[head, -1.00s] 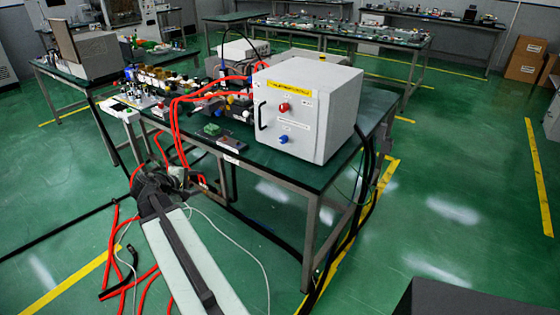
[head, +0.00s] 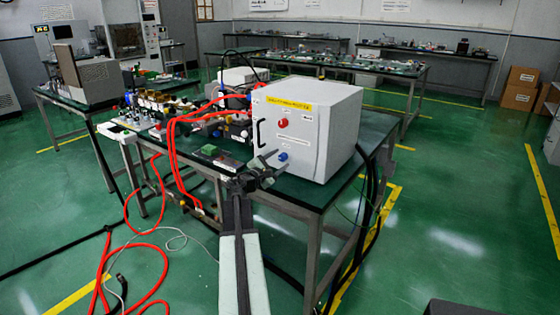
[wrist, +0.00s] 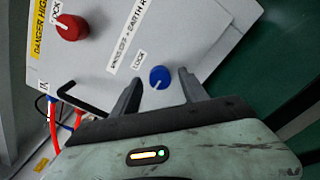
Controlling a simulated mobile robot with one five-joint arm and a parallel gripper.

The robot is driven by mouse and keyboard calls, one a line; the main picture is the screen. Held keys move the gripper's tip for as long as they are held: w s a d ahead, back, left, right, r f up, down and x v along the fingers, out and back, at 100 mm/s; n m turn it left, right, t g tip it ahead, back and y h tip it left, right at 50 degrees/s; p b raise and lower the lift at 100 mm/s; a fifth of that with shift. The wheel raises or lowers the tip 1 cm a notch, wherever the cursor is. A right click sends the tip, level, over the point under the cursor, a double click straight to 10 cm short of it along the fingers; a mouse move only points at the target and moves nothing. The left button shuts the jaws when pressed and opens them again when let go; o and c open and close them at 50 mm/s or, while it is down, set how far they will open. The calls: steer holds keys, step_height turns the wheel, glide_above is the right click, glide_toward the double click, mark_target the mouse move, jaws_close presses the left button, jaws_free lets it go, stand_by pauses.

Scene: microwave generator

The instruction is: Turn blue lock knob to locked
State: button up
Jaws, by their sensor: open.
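The blue lock knob (head: 283,156) is on the front face of the white cabinet (head: 335,140), below a red knob (head: 283,123). In the wrist view the blue knob (wrist: 159,76) has a small white mark on it and a LOCK label (wrist: 139,60) beside it. My gripper (head: 270,160) is in front of the cabinet face, just left of the blue knob in the head view. In the wrist view my gripper (wrist: 160,80) is open, with one finger on each side of the knob. I see no finger touching it; the exact depth is unclear.
A black handle (head: 261,133) is at the left of the cabinet face. Red hoses (head: 176,130) run left of the cabinet and down to the floor. A small green-topped device (head: 209,150) lies on the table. The floor at right is mostly clear.

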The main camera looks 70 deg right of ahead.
steer(key=shift+x, duration=0.85)
jaws_close()
steer(key=shift+m, duration=0.3)
steer(key=m, duration=0.3)
steer(key=shift+m, duration=0.3)
steer(key=m, duration=0.4)
steer(key=shift+m, duration=0.3)
steer(key=m, duration=0.4)
steer(key=shift+f+m, duration=0.1)
steer(key=shift+m, duration=2.4)
